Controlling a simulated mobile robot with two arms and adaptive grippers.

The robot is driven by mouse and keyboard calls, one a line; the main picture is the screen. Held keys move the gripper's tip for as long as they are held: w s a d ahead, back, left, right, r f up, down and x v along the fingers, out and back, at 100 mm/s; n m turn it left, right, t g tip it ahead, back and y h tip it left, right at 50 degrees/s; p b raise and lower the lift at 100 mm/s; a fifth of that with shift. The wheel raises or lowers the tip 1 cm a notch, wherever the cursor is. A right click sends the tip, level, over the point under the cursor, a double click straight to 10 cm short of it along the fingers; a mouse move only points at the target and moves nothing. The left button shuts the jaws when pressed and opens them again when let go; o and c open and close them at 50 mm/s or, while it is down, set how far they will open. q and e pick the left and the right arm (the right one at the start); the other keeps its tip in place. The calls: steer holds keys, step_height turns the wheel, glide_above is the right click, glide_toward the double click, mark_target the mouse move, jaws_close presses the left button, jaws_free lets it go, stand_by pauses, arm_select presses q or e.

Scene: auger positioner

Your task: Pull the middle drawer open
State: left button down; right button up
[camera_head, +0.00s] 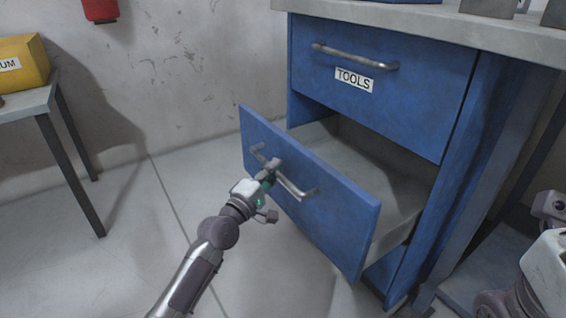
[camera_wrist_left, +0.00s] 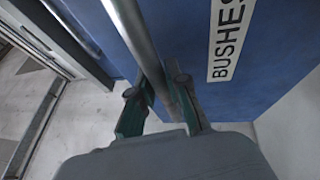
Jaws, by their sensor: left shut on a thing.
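The blue middle drawer (camera_head: 325,205) stands well out of the blue cabinet (camera_head: 468,120), with its grey inside showing. Its metal bar handle (camera_head: 296,188) runs across the front. My left gripper (camera_head: 270,173) is shut on this handle near its middle. In the left wrist view the fingers (camera_wrist_left: 160,100) sit on either side of the handle bar (camera_wrist_left: 135,30), beside a "BUSHES" label (camera_wrist_left: 232,35) on the drawer front. The top drawer (camera_head: 380,80), labelled "TOOLS", is closed. My right gripper is out of the head view; only part of what looks like my right arm shows at lower right.
A table (camera_head: 38,100) with a yellow box (camera_head: 22,62) stands at the left. A grey worktop (camera_head: 440,25) covers the cabinet. The pale floor in front of and left of the drawer is clear. A red object (camera_head: 100,10) hangs on the wall.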

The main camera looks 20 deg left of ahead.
arm_select(q)
steer(key=s+a, duration=0.5)
steer(key=s, duration=0.1)
steer(key=shift+s, duration=0.25)
steer(key=shift+f, duration=0.1)
steer(key=c, duration=1.1)
jaws_free()
steer(key=shift+c, duration=0.2)
steer(key=v, duration=1.2)
